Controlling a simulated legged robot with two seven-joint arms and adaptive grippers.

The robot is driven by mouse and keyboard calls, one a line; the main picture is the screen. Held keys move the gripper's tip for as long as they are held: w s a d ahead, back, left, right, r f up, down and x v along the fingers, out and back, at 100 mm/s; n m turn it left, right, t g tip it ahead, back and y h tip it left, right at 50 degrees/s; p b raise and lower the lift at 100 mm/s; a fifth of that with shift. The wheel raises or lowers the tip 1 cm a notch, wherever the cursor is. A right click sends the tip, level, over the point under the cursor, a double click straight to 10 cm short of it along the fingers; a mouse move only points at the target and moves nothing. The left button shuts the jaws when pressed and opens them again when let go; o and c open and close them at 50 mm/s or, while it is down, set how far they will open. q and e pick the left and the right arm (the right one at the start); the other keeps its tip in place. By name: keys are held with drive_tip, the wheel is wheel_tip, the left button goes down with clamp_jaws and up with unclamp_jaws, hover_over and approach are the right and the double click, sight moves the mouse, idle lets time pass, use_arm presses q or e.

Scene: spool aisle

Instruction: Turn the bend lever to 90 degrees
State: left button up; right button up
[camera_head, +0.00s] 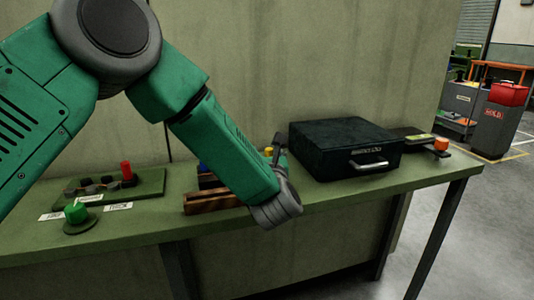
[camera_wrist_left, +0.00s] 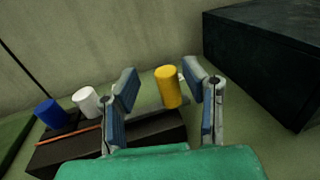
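My left gripper (camera_wrist_left: 160,78) is open in the left wrist view, its blue-padded fingers apart. A yellow cylinder (camera_wrist_left: 168,87) shows between the fingers, with space visible on both sides; I cannot tell its depth or whether it is the bend lever's grip. White (camera_wrist_left: 86,101) and blue (camera_wrist_left: 50,113) cylinders stand to its left by a dark wooden block (camera_wrist_left: 60,152), with a thin orange rod (camera_wrist_left: 75,135) along it. In the head view my left forearm and wrist hide much of this block (camera_head: 212,201). No lever is clearly recognisable. My right gripper is out of view.
A black case (camera_head: 345,145) with a metal handle stands close on the right. A flat dark device with an orange knob (camera_head: 441,144) lies beyond it. A green button (camera_head: 76,212) and a panel with a red knob (camera_head: 126,170) are left. The wall is close behind.

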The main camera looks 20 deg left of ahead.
use_arm(q)
drive_tip(key=shift+w+a, duration=0.1)
drive_tip(key=shift+w, duration=0.5)
drive_tip(key=shift+d+r, duration=0.1)
drive_tip(key=shift+d, duration=0.35)
drive_tip(key=shift+a, duration=0.2)
clamp_jaws()
drive_tip(key=shift+a, duration=0.15)
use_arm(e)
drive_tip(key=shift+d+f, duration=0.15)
use_arm(q)
drive_tip(key=shift+w, duration=0.1)
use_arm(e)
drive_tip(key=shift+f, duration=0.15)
